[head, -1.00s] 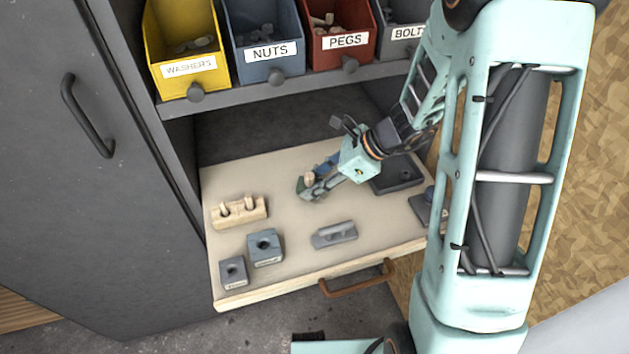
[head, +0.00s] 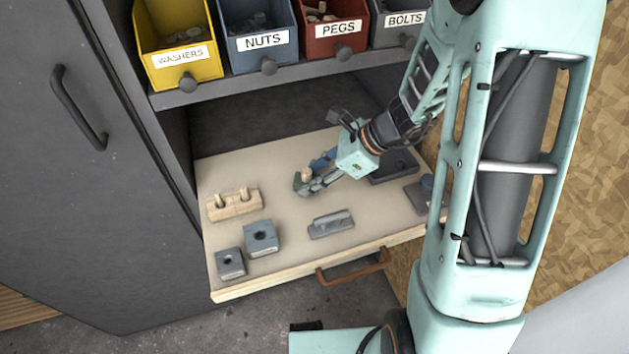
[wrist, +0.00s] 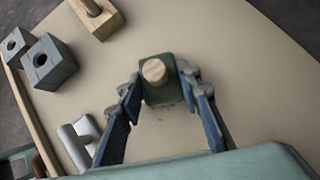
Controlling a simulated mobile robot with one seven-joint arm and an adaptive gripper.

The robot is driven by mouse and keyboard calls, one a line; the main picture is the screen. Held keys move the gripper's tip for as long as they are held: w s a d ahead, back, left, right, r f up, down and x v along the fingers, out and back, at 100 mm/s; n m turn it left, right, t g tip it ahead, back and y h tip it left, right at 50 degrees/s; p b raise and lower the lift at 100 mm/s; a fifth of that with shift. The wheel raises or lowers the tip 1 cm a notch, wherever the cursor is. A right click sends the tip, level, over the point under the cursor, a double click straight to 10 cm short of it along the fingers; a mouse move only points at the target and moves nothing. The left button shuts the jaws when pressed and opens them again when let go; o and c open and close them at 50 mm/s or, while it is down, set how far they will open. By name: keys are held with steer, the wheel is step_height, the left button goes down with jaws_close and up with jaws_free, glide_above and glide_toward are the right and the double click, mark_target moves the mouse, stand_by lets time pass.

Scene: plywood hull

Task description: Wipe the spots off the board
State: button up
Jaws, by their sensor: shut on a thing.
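The pull-out board (head: 375,226) is pale, with a wooden front edge. My gripper (head: 305,184) is low over its middle, shut on a dark green block with a round wooden knob. In the wrist view the green block (wrist: 160,92) sits between the fingertips of my gripper (wrist: 158,86), the knob facing the camera. The block appears to be on or just above the board; I cannot tell if it touches. A few faint dark specks (wrist: 166,107) show on the board right beside the block, between the fingers. The surface under the block is hidden.
On the board stand a wooden peg block (head: 234,205), two grey-blue holed blocks (head: 261,238) (head: 230,264), a grey handled piece (head: 331,224) and a dark tray (head: 394,168). Labelled bins (head: 265,42) line the shelf above. A cabinet door (head: 85,190) flanks the left.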

steer(key=shift+w+f, duration=0.2)
steer(key=shift+w, duration=0.55)
steer(key=shift+w+d, duration=0.2)
steer(key=shift+d, duration=0.4)
steer(key=shift+s+d, duration=0.25)
steer(key=shift+s, duration=0.6)
steer(key=shift+s+d, duration=0.2)
steer(key=shift+s, duration=0.65)
steer(key=shift+s+r, duration=0.15)
steer(key=shift+s, duration=0.05)
steer(key=shift+w+a+r+p, duration=0.1)
steer(key=shift+w+a+p, duration=0.1)
steer(key=shift+w, duration=0.45)
steer(key=shift+w+a+r+p, duration=0.1)
steer(key=shift+w+a+p, duration=0.1)
steer(key=shift+w, duration=0.4)
steer(key=shift+w+a+p, duration=0.2)
steer(key=shift+w, duration=0.45)
steer(key=shift+r, duration=0.1)
step_height(320, 180, up, 6)
steer(key=p, duration=0.5)
